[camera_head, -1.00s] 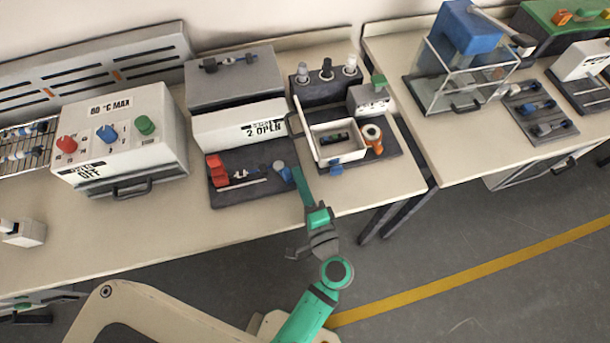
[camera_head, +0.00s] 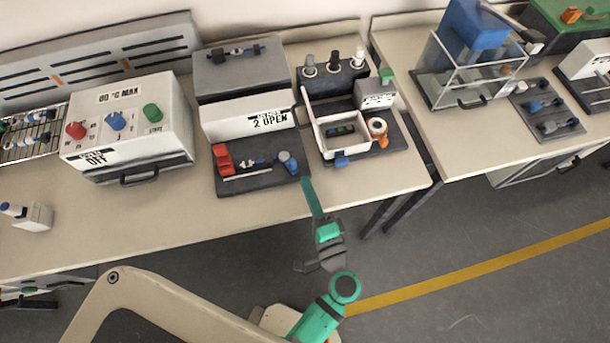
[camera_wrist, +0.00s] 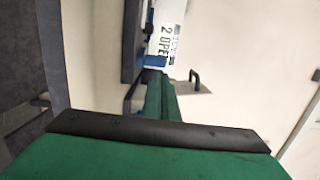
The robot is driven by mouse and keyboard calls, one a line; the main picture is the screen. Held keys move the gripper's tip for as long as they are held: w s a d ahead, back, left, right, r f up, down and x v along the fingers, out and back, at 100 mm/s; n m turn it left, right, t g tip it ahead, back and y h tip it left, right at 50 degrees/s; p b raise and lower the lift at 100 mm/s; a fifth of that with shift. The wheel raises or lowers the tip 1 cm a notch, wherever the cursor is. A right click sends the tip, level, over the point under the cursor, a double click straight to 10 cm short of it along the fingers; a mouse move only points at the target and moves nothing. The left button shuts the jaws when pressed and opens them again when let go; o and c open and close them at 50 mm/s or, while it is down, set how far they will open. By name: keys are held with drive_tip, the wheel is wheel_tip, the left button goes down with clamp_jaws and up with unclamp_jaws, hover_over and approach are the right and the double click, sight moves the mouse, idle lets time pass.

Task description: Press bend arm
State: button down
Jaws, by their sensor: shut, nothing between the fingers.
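The central station has a dark base (camera_head: 262,184) with a red block (camera_head: 222,158), small blue and grey parts, a pale rod (camera_head: 247,174) and a blue-grey round piece (camera_head: 287,161). I cannot tell which part is the bend arm. Behind them stands a white housing (camera_head: 250,121) marked "2 OPEN"; its label also shows in the wrist view (camera_wrist: 168,42). My gripper (camera_head: 307,183) has its green fingers shut and empty, just right of the base's front right corner. In the wrist view the fingers (camera_wrist: 153,75) point toward a blue piece (camera_wrist: 155,62); contact is unclear.
A station with a white tray (camera_head: 320,141) and orange ring (camera_head: 377,127) stands to the right. A white box with coloured knobs (camera_head: 127,129) stands left. The bench front between them and the small white bottle (camera_head: 35,216) is clear.

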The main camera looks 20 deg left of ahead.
drive_tip(key=v, duration=0.4)
drive_tip(key=shift+s+d, duration=0.25)
drive_tip(key=shift+w, duration=0.15)
